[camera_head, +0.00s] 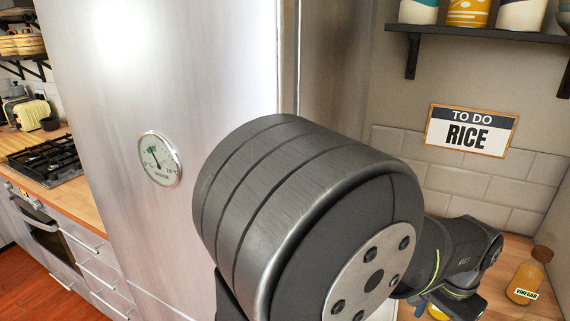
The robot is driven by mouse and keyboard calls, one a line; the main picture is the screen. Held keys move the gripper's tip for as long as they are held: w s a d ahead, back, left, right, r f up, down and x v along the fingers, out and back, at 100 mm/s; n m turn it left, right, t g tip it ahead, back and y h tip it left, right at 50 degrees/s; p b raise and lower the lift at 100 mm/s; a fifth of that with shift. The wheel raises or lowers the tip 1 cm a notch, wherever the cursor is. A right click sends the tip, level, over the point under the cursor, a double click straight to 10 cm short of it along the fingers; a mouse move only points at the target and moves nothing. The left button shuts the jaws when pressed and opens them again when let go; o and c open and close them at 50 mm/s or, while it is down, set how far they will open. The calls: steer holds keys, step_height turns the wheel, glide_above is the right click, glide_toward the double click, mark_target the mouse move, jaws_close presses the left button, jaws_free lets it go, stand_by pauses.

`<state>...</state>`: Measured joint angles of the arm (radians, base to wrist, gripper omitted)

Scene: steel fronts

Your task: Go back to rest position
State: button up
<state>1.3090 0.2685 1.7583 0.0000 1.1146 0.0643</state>
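My own arm fills the middle of the view, with a large dark ribbed joint in front and a slimmer link behind it at the lower right. My gripper's fingers do not show; they are behind the arm or below the picture's edge. A small yellow patch (437,312) shows under the far link at the bottom edge. It is too cut off to tell what it is.
A vinegar bottle (525,277) stands on the wooden counter (548,308) right of my arm. A "TO DO RICE" sign (470,131) hangs above. A shelf (480,33) holds pots. A steel front (190,80) with a dial (160,159) stands left; a stove (45,162) is beyond.

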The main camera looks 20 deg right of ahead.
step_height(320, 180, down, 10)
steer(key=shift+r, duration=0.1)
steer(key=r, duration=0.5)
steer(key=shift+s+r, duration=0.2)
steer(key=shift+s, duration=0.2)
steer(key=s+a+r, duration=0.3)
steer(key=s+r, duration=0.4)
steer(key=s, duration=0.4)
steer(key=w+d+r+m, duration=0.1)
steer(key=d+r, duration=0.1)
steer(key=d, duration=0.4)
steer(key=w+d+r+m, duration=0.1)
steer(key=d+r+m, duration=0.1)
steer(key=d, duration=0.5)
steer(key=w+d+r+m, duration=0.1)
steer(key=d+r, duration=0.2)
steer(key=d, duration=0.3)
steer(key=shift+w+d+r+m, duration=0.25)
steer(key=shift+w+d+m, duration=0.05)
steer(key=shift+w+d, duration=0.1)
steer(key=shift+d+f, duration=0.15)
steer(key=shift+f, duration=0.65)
